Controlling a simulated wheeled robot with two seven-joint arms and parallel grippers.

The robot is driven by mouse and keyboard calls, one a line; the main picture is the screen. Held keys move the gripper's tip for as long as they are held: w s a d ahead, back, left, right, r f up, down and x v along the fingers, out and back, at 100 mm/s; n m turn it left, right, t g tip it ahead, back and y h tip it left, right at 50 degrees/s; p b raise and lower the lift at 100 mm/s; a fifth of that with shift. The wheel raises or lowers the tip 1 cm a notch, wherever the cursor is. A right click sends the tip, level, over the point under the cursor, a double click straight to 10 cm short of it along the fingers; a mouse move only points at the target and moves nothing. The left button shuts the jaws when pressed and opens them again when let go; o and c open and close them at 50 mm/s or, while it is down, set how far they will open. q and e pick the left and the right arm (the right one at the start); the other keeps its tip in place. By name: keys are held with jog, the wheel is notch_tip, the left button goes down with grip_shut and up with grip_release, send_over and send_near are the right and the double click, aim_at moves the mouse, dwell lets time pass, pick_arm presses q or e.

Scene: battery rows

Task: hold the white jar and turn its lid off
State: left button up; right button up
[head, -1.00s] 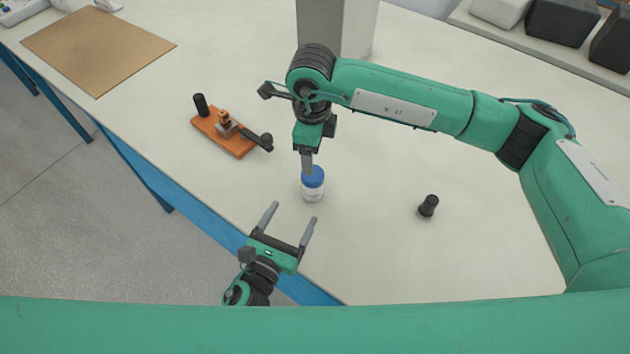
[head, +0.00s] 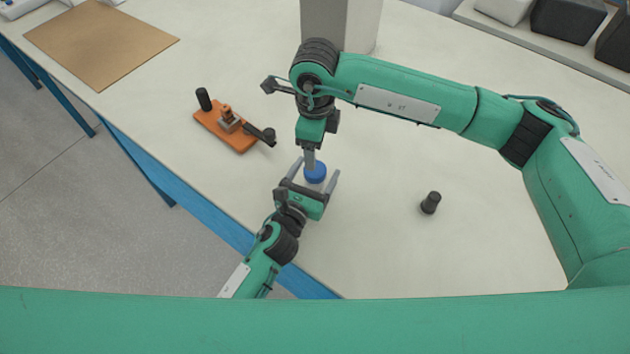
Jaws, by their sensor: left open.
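The jar's blue lid (head: 316,175) shows between the fingers of my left gripper (head: 318,168). The jar's body below the lid is mostly hidden by that gripper. My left gripper is open, with one finger on each side of the jar; whether either finger touches it I cannot tell. My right gripper (head: 309,163) points down from above, its fingertips at the lid's upper left edge. Its fingers overlap in this view, so I cannot tell whether they are open or shut on the lid.
An orange fixture with a black lever (head: 232,127) lies on the table to the left. A small black cylinder (head: 431,203) stands to the right. A grey post (head: 340,25) rises behind my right gripper. A brown board (head: 100,45) lies at the far left.

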pick_arm(q)
grip_shut()
pick_arm(e)
jog(key=m, duration=0.3)
jog(key=shift+f+m, duration=0.1)
jog(key=shift+m, duration=0.6)
jog(key=shift+f, duration=3.9)
jog(key=c, duration=1)
